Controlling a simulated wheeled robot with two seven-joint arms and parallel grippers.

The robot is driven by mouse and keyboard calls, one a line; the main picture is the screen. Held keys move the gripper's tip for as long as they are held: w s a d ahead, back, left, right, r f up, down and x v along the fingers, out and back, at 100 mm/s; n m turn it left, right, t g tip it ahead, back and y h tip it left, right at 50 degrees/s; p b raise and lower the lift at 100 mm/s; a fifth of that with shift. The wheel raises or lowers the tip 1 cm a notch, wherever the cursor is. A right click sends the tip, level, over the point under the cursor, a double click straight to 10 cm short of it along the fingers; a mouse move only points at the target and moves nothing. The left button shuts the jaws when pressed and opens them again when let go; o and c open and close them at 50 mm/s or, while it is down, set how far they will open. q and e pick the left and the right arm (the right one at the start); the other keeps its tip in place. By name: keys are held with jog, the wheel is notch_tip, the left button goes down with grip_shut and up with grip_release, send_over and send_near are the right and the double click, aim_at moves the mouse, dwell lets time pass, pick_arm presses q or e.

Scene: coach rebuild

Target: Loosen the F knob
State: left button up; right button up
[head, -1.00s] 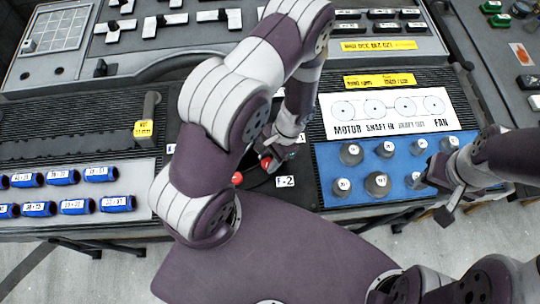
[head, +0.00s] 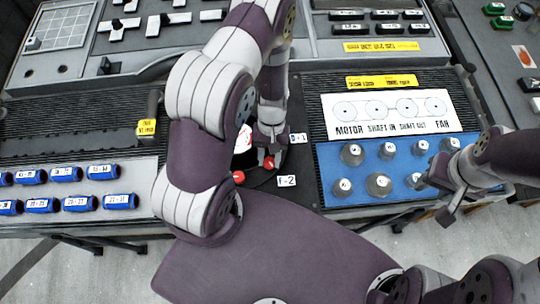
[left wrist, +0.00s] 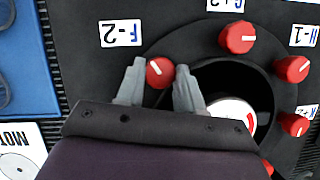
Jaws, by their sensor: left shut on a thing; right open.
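The F knob (left wrist: 158,72) is a small round red knob with a white mark line, on a black ring-shaped panel. A white label reading "F-2" (left wrist: 121,33) lies beside it; this label also shows in the head view (head: 286,181). My left gripper (left wrist: 159,84) has its grey fingers on either side of the knob, shut on it. In the head view my left gripper (head: 269,152) reaches down to the panel and partly hides it. My right gripper (head: 443,200) is open and empty, over the front right of the blue panel.
Other red knobs stand close by around the ring, such as the one by the G label (left wrist: 237,38) and the one by the H label (left wrist: 292,69). A white dial with red marks (left wrist: 230,111) sits inside the ring. A blue panel (head: 325,160) with grey knobs lies right.

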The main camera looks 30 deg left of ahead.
pick_arm(q)
jog(key=shift+s+n+h, duration=0.1)
jog(key=shift+n+h, duration=0.3)
jog(key=shift+n, duration=0.7)
jog(key=o, duration=1)
jog(key=shift+w+a+r+t, duration=0.1)
jog(key=shift+w+r+t, duration=0.1)
jog(key=shift+r+t, duration=0.15)
jog(key=b+v, duration=0.2)
jog(key=v, duration=0.9)
jog(key=shift+a+r, duration=0.1)
jog(key=shift+r, duration=0.3)
